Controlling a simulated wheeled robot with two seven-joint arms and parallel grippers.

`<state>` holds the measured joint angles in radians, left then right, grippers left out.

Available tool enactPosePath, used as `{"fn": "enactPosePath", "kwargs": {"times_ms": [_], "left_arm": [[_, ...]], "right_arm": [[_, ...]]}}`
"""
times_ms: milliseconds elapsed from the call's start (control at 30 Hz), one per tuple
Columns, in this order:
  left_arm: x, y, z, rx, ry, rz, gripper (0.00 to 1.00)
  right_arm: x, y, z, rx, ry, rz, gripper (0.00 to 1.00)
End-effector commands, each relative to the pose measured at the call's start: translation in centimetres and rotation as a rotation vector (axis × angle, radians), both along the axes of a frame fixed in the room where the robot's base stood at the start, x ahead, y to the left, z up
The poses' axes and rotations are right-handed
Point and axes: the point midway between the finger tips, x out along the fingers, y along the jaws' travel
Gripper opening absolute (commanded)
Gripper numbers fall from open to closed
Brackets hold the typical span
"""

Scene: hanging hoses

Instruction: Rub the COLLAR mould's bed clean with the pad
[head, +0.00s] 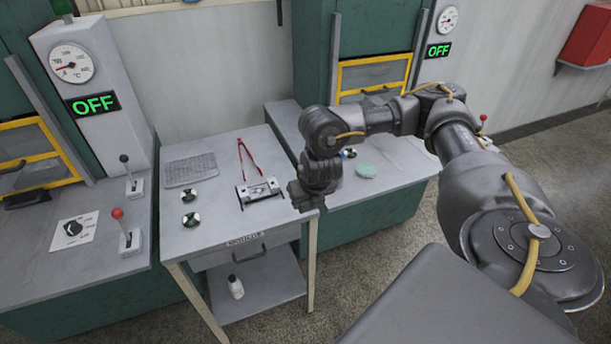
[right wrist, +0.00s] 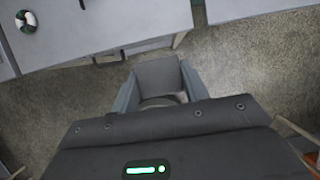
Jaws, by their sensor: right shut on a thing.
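My right gripper (head: 306,197) hangs near the right front corner of the middle table, pointing down. In the right wrist view its fingers (right wrist: 159,92) are shut on a plain grey block (right wrist: 157,74), which may be the pad. Floor shows around the block, beyond the table edge. An open metal mould (head: 259,192) lies on the table, left of the gripper and apart from it, with red-handled tongs (head: 246,160) behind it. I cannot read a COLLAR name on any mould. My left gripper is out of view.
The table (head: 215,232) also holds a wire rack (head: 190,168) and two small round black-and-white pieces (head: 188,194). A pale green disc (head: 366,170) lies on the right bench. Presses with OFF displays (head: 93,103) stand at the back. A white bottle (head: 235,287) stands on the lower shelf.

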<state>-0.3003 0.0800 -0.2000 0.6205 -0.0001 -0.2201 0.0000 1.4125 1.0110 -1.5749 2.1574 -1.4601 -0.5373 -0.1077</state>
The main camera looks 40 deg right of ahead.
Motion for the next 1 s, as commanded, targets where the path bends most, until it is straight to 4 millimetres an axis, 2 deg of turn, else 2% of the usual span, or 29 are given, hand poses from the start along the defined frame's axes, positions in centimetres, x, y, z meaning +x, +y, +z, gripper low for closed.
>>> {"fn": "enactPosePath", "kwargs": {"times_ms": [200,233,367,633,767,867,1000], "left_arm": [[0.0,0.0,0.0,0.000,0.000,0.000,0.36],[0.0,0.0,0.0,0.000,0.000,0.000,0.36],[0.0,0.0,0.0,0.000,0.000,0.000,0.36],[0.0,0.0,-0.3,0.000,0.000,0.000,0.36],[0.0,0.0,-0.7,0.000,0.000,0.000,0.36],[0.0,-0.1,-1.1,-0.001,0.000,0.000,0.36],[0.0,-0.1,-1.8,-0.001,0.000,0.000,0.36]], "right_arm": [[0.0,0.0,0.0,0.000,0.000,0.000,0.23],[0.0,0.0,0.0,0.000,0.000,0.000,0.43],[0.0,0.0,0.0,0.000,0.000,0.000,0.27],[0.2,1.0,0.0,-0.003,-0.003,-0.083,0.27],[0.3,2.4,-0.1,-0.009,-0.005,-0.250,0.27],[0.2,3.9,-0.1,-0.011,-0.008,-0.440,0.27],[-0.1,6.2,0.0,-0.010,-0.008,-0.791,0.27]]}}
